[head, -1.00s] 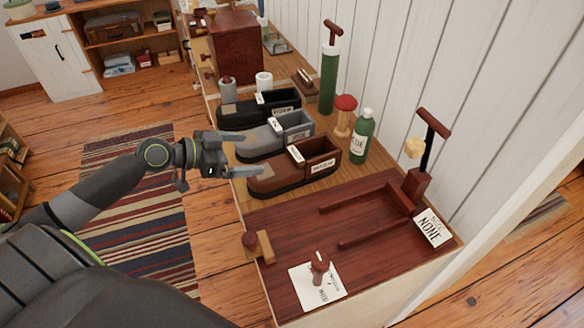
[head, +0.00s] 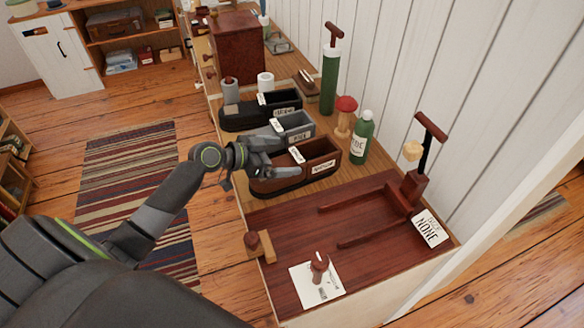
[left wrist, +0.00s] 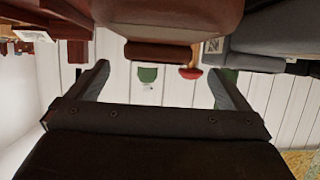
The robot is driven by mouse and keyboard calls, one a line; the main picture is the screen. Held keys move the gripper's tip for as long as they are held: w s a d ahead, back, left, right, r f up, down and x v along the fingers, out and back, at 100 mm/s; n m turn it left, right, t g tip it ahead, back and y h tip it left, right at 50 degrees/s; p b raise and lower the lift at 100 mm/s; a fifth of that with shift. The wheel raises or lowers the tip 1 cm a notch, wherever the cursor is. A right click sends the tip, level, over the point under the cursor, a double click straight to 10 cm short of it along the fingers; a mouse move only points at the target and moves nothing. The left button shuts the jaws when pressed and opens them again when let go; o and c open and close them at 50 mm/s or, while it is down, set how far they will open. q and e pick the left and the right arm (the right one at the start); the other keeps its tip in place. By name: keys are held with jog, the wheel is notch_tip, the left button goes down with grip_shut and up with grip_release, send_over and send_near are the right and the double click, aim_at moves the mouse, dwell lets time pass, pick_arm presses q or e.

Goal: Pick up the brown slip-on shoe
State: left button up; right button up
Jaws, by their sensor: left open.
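The brown slip-on shoe (head: 330,157) stands on the long bench, its toe pointing left and a label on its side near the heel. My left gripper (head: 288,158) is open at the shoe's toe end in the head view, its fingers overlapping and partly hiding the toe and the grey shoe. In the left wrist view the brown shoe (left wrist: 180,18) fills the top middle, beyond the open, empty fingers (left wrist: 158,72). I cannot tell if the fingers touch it. My right gripper is not in view.
A grey shoe (head: 299,124) and a black shoe (head: 240,117) stand behind the brown one. A green bottle (head: 362,138) and a red-topped mushroom-shaped stand (head: 345,112) are close to its heel. A dark red board (head: 290,230) with a wooden frame lies in front.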

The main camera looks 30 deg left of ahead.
aim_at(293, 157)
pick_arm(q)
jog(key=p+x, duration=0.1)
jog(key=x, duration=0.3)
jog(key=shift+s+d+f, duration=0.1)
jog(key=shift+f, duration=0.15)
